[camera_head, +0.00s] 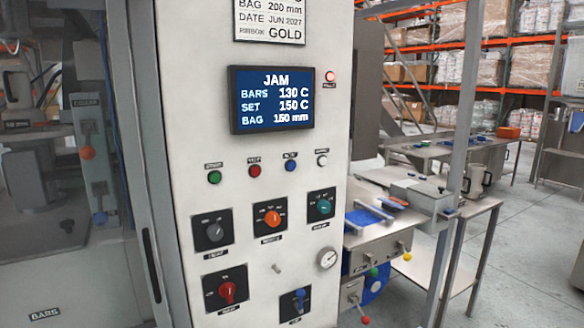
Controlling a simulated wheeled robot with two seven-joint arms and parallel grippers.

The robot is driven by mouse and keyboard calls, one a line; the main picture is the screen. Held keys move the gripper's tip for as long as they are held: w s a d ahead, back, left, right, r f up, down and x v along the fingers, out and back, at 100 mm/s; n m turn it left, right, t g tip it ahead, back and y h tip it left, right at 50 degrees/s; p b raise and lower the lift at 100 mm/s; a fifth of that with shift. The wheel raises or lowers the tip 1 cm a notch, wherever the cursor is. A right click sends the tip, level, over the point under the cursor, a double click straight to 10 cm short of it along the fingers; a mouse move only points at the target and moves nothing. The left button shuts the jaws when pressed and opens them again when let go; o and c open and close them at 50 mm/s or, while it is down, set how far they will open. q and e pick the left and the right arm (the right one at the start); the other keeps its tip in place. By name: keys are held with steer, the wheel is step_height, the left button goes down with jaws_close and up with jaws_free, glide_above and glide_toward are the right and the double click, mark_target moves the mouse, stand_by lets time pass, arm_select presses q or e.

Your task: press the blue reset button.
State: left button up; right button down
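The blue button (291,166) sits third from the left in a row of small buttons on the light grey control panel (180,120). Its label is too small to read for certain. To its left are a red button (255,170) and a green button (215,178); to its right is a white button (322,161). The screen (272,98) above reads JAM, BARS 130 C, SET 150 C and BAG 150 mm. A red lamp (330,77) beside the screen looks lit. Neither of my grippers is in view.
Below the buttons are a grey knob (214,232), orange knob (272,218), teal knob (324,206), red knob (227,292), blue-handled switch (299,297), small toggle and gauge (327,258). A metal post (457,150) and steel tables (470,228) stand right. Floor shows at far right.

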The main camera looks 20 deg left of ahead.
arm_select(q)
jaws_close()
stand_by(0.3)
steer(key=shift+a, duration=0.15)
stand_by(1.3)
